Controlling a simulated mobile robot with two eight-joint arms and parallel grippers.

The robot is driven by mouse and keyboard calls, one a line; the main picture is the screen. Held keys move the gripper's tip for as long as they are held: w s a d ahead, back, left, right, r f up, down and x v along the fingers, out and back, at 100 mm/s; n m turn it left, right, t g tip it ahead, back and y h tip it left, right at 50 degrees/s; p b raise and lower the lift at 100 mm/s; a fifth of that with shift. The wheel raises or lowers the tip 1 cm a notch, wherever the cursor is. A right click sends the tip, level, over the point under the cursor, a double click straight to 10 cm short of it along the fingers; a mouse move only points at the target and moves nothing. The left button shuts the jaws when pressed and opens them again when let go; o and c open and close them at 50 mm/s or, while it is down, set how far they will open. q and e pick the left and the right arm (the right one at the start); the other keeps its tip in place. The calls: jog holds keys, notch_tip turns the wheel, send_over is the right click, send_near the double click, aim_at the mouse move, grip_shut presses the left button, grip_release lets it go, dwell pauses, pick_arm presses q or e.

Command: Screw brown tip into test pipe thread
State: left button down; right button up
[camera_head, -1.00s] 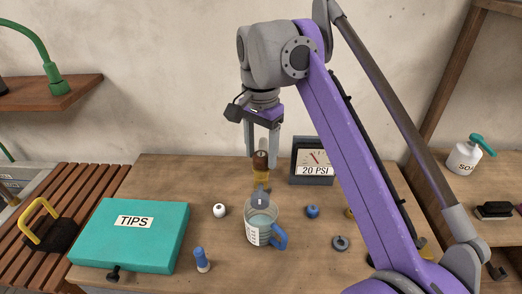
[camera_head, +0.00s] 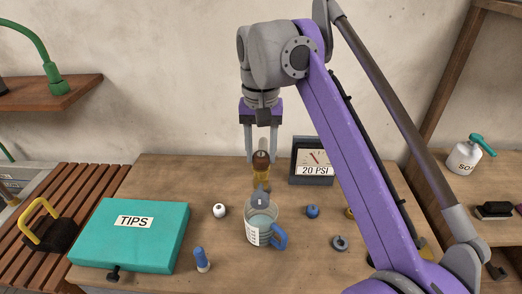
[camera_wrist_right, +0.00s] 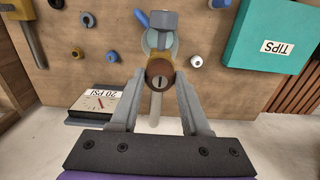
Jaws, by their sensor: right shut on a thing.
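The brown tip (camera_head: 261,157) sits on top of the upright brass-coloured test pipe (camera_head: 261,180) near the middle of the table. My right gripper (camera_head: 262,160) points straight down with a finger on each side of the tip, shut on it. My left gripper is not in view.
A clear jug (camera_head: 262,232) with a blue handle stands in front of the pipe. A gauge (camera_head: 312,176) reading 20 PSI is behind right. A teal TIPS case (camera_head: 118,247) lies left. A white tip (camera_head: 219,210), blue tip (camera_head: 312,211) and blue-white bottle (camera_head: 201,260) stand around.

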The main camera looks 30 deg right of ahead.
jog(key=m, duration=1.2)
jog(key=o, duration=0.8)
jog(key=shift+c, duration=0.2)
